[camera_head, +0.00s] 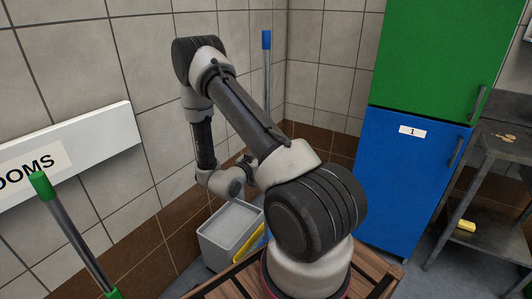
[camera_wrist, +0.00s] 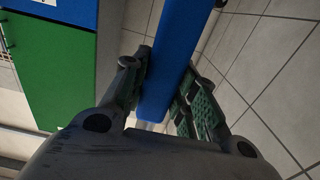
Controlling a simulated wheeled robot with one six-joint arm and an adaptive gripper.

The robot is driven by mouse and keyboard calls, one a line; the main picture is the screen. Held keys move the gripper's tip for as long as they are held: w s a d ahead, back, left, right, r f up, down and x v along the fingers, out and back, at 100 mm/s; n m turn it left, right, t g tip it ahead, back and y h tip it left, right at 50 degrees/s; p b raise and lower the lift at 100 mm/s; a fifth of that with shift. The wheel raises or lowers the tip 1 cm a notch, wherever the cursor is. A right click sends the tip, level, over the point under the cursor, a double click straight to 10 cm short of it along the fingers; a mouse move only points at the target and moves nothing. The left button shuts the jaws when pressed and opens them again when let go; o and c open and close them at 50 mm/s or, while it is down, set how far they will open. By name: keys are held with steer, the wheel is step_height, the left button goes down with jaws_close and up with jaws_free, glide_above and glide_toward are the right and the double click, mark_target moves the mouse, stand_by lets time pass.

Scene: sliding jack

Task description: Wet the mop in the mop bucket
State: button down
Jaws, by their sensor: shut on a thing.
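The mop's pole (camera_head: 267,72) stands upright near the wall corner, with a blue cap at its top; its lower part is hidden behind my arm. In the wrist view, my gripper (camera_wrist: 160,97) is shut on a blue part of the mop handle (camera_wrist: 181,38), which lies between the two fingers. In the head view, my gripper is mostly hidden behind my arm. The mop bucket (camera_head: 229,234) is a grey tub on the floor below my wrist, with a yellow part (camera_head: 252,243) beside it. The mop head is not visible.
A green-capped pole (camera_head: 65,228) leans at the left by a wall sign (camera_head: 70,150). A blue and green cabinet (camera_head: 405,185) stands at the right, next to a metal shelf unit (camera_head: 490,230). Tiled walls close in behind the bucket.

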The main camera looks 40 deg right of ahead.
steer(key=shift+f, duration=0.7)
stand_by(1.4)
steer(key=shift+r, duration=7.1)
steer(key=shift+a, duration=0.1)
